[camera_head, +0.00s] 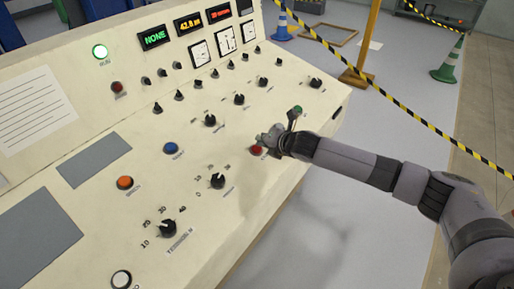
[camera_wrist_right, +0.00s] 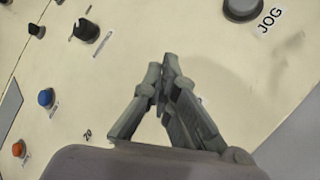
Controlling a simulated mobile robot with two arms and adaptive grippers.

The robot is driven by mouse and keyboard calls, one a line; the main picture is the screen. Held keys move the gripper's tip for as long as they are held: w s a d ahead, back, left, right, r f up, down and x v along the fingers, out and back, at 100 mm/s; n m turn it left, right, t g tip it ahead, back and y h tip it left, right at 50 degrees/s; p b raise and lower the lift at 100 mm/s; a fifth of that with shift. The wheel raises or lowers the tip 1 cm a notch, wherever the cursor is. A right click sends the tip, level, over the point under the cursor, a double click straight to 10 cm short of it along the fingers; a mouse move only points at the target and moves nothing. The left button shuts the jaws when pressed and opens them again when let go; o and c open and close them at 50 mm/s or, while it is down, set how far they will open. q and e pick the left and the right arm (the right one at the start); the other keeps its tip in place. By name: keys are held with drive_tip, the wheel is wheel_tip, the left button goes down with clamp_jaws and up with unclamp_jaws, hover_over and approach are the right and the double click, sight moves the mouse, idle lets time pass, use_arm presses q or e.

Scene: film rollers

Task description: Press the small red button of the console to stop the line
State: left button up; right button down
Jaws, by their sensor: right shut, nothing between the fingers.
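The cream console (camera_head: 80,150) fills the left and middle of the head view. A small red button (camera_head: 257,150) sits near its right edge, just beside my right gripper (camera_head: 264,138). My right gripper is shut and empty, its fingers close to the panel; I cannot tell whether they touch it. In the wrist view my shut right fingers (camera_wrist_right: 168,62) point over bare cream panel, and no red button shows there. A darker red button (camera_head: 118,87) sits at the upper left of the console, far from the gripper. My left gripper is not in view.
A green button (camera_head: 297,110) stands just past my right gripper. A blue button (camera_head: 170,148), an orange button (camera_head: 125,182) and several black knobs (camera_head: 217,181) spread over the panel. The wrist view shows a dark button marked JOG (camera_wrist_right: 243,8). Yellow-black tape (camera_head: 400,105) crosses behind my arm.

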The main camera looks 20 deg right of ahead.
drive_tip(key=shift+f, duration=0.1)
drive_tip(key=shift+a+f, duration=0.1)
drive_tip(key=shift+f, duration=0.25)
drive_tip(key=shift+w+f, duration=0.1)
drive_tip(key=shift+f, duration=0.4)
idle(0.8)
drive_tip(key=shift+r, duration=0.1)
drive_tip(key=shift+r+p, duration=0.8)
drive_tip(key=shift+p, duration=0.3)
drive_tip(key=r+p, duration=0.1)
drive_tip(key=p, duration=0.1)
drive_tip(key=r+p, duration=0.1)
drive_tip(key=r, duration=0.1)
drive_tip(key=s+r+p, duration=0.1)
drive_tip(key=r+p, duration=0.1)
drive_tip(key=shift+s+d+p, duration=0.1)
drive_tip(key=shift+d+p, duration=0.25)
drive_tip(key=shift+d, duration=0.05)
